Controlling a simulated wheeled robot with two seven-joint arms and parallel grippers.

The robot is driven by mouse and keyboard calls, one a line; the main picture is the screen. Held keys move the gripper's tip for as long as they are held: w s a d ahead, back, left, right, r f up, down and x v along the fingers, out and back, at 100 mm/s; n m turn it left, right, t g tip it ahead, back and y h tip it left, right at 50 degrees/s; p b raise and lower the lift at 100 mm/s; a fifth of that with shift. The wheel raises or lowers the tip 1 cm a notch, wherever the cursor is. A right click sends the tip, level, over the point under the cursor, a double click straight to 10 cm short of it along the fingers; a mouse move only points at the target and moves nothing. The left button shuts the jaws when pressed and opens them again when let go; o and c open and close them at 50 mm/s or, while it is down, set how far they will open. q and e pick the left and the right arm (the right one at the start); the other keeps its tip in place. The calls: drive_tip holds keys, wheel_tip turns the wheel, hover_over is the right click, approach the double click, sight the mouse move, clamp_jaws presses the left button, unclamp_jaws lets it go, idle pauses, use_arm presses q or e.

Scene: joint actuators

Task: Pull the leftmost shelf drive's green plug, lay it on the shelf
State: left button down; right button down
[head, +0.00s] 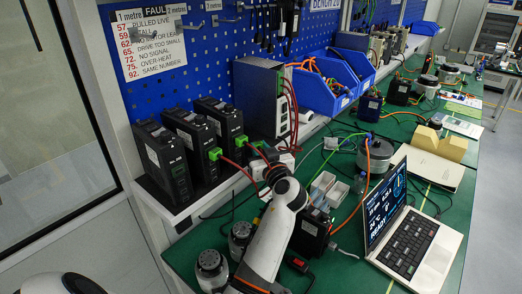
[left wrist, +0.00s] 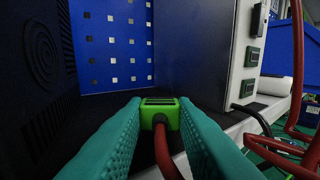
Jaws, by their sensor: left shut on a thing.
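Three black drives stand in a row on the shelf (head: 172,217). The leftmost drive (head: 160,160) shows no green plug on its front. The middle drive (head: 190,138) and the right drive (head: 220,120) each have a green plug with a red cable. My left gripper (head: 279,160) is to the right of the drives, in front of the grey unit. In the left wrist view its teal fingers are shut on a green plug (left wrist: 160,113) with a red cable, apart from any socket. I cannot tell whether the plug touches the shelf. My right gripper is out of view.
A grey unit (head: 262,95) with red cables stands right of the drives; a gap lies between. Blue bins (head: 320,90) are beyond it. A laptop (head: 410,235), motors and loose cables crowd the green bench below. A blue pegboard (head: 200,60) backs the shelf.

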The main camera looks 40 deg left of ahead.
use_arm(q)
drive_tip(key=shift+a+f, duration=0.15)
drive_tip(key=shift+f, duration=0.05)
drive_tip(key=shift+a+f, duration=0.15)
drive_tip(key=shift+a, duration=0.1)
drive_tip(key=c, duration=1.5)
unclamp_jaws()
drive_tip(key=shift+d, duration=0.1)
drive_tip(key=o, duration=0.4)
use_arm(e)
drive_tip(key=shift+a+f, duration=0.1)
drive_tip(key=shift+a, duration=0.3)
